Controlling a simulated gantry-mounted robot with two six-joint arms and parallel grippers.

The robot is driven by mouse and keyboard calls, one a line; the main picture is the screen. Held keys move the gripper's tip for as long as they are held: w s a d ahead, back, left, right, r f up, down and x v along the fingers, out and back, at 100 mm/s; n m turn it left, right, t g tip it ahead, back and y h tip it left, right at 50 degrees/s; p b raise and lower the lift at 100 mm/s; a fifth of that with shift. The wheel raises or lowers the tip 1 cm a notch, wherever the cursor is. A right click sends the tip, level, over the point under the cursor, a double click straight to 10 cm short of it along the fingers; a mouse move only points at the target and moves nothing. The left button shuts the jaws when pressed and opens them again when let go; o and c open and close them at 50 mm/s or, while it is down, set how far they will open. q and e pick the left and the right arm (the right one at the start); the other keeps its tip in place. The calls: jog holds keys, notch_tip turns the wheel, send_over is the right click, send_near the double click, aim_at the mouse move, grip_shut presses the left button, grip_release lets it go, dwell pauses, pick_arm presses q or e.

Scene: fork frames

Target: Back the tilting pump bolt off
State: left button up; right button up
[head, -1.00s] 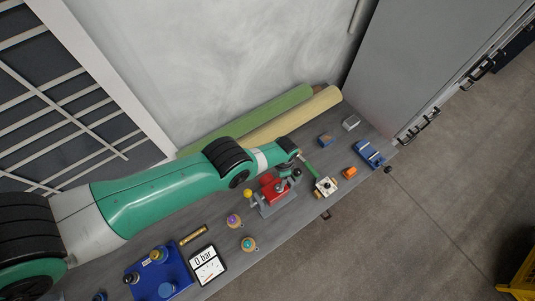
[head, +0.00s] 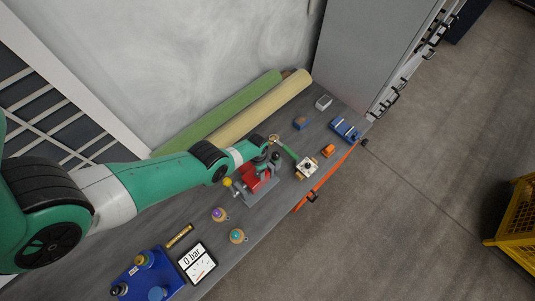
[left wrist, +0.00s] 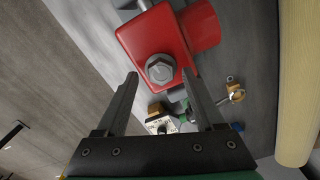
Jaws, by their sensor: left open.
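The red pump (head: 249,184) sits on a grey base on the bench, with a yellow ball knob at its left in the head view. In the left wrist view the red pump body (left wrist: 137,38) fills the top middle, and a grey hex-headed bolt (left wrist: 160,68) stands on its face. My left gripper (left wrist: 161,82) is open, with its two fingers apart below and to either side of the bolt head. No contact with the bolt is visible. In the head view the left wrist is over the pump and hides part of it. My right gripper is not in view.
A gauge reading "0 bar" (head: 197,263) and a blue tray (head: 136,282) lie on the near bench. A pale box with a dark knob (head: 307,167) stands right of the pump. Green and cream rolls (head: 262,110) lie along the wall. An orange strip (head: 331,177) runs along the bench's right edge.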

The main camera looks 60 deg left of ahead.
pick_arm(q)
jog(key=shift+f, duration=0.45)
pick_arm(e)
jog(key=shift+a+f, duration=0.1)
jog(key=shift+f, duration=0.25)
pick_arm(q)
jog(key=shift+r, duration=0.1)
grip_shut()
jog(key=shift+n, duration=0.3)
